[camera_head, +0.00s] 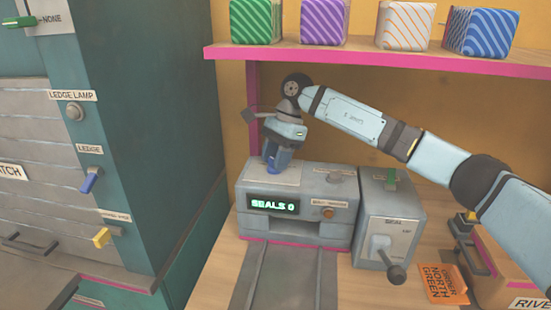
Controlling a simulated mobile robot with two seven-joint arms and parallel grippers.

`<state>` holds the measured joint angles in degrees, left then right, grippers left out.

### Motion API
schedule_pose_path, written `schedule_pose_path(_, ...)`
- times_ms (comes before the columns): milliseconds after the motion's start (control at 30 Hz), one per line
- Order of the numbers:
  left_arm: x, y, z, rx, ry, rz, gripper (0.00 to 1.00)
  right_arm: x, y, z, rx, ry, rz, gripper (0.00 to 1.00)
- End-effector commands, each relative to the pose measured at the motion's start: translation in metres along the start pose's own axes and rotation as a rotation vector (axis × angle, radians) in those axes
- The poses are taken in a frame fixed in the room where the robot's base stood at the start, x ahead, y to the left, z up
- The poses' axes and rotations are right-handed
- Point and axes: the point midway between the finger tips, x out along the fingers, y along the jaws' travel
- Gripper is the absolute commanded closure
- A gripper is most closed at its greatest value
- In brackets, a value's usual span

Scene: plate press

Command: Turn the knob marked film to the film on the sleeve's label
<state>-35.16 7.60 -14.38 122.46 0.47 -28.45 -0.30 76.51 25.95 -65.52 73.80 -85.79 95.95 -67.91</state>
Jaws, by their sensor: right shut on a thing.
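My right gripper (275,155) points down over the left part of the top of the grey machine (253,226). It is shut on a blue knob (279,160), which its fingers partly hide. A small label lies on the machine top just below; I cannot read it. The machine's display (273,205) reads "SEALS 0". An orange card (443,284) reading "ORDER NORTH GREEN" lies at the lower right. No sleeve label naming a film can be made out. My left gripper is not in view.
A pink-edged shelf (385,60) with striped blocks runs above my right arm. A teal cabinet (150,130) with switches stands left.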

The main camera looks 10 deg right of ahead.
Motion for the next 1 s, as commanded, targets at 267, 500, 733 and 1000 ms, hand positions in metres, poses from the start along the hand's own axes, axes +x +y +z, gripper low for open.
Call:
schedule_pose_path(267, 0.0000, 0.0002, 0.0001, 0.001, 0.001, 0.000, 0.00, -0.0001, -0.0002, 0.0000, -0.051, 0.001, 0.021, 0.85)
schedule_pose_path(500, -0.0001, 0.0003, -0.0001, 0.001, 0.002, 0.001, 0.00, -0.0002, -0.0001, 0.0000, -0.056, 0.001, 0.023, 0.85)
schedule_pose_path(733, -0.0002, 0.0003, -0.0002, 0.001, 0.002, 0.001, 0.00, -0.0002, -0.0001, 0.0001, -0.056, 0.001, 0.023, 0.48)
schedule_pose_path(1000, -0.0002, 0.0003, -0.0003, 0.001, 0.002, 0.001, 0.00, -0.0001, -0.0002, 0.0001, -0.055, 0.001, 0.023, 0.36)
